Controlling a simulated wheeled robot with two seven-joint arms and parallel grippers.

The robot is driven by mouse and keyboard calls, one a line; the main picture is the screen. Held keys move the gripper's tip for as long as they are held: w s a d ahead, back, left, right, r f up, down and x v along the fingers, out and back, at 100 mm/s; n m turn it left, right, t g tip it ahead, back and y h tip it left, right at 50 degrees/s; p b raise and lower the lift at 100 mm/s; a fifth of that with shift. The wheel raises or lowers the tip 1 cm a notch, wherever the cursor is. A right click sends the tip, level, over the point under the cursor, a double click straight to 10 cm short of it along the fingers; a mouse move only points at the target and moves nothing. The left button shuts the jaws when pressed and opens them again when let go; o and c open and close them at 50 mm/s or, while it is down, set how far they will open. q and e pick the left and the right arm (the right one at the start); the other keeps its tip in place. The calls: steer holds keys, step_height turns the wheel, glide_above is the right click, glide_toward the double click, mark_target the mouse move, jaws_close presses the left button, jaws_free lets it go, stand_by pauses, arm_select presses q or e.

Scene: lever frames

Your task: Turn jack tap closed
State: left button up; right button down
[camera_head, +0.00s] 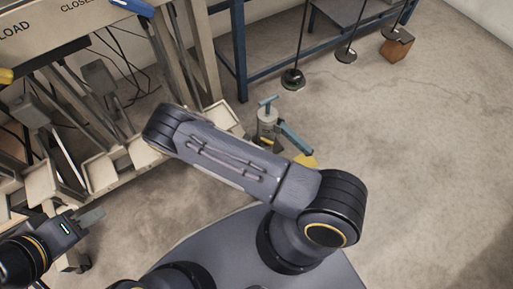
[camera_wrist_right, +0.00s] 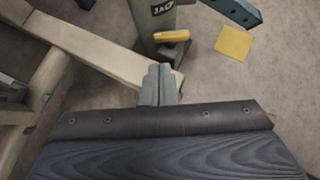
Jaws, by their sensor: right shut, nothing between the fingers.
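The grey jack (camera_head: 267,122) stands on the floor just beyond my right forearm, with a blue T-handle on top and a blue lever (camera_head: 296,138) slanting off to the right. In the right wrist view the jack body (camera_wrist_right: 160,14) is near the top edge, and its yellow tap (camera_wrist_right: 172,36) lies crosswise on it. My right gripper (camera_wrist_right: 159,70) is shut and empty, its tips just below the tap in the picture; I cannot tell whether they touch. In the head view my right arm hides this gripper. My left gripper (camera_head: 91,217) is at the lower left, away from the jack.
A beige frame with levers and pedals (camera_head: 103,168) fills the left side, and one beige beam (camera_wrist_right: 105,58) runs close beside my right gripper. A blue bench frame (camera_head: 240,55) stands behind. A yellow floor square (camera_wrist_right: 234,42) lies right of the jack.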

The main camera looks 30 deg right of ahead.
mark_target(262, 141)
steer(key=b+x, duration=0.3)
steer(key=x, duration=0.5)
steer(key=shift+d+f, duration=0.3)
steer(key=shift+d, duration=0.1)
